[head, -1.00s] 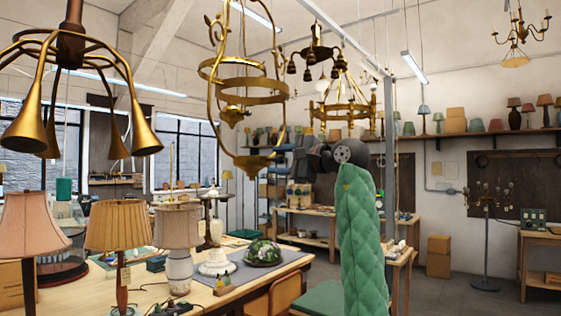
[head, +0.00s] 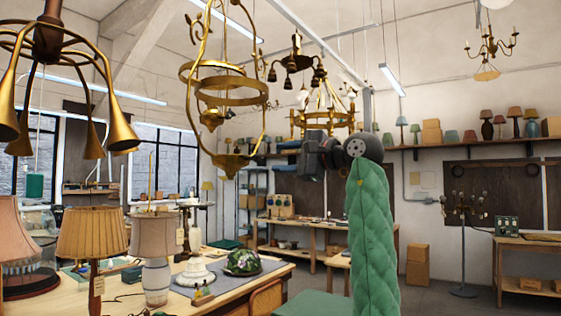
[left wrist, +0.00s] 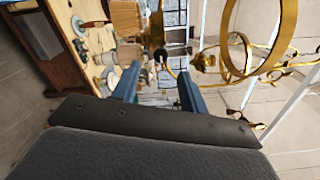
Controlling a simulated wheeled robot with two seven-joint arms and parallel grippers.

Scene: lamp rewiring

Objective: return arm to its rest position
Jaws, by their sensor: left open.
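My left arm, in a green quilted sleeve (head: 372,240), rises upright right of centre in the head view. My right gripper is in neither view.
A brass ring chandelier (head: 226,92) hangs left of my gripper. Shaded lamps (head: 92,236) and a floral dome (head: 243,262) stand on the workbench (head: 215,307) at left. A candelabra stand (head: 463,240) is at right. Open floor lies right of my arm.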

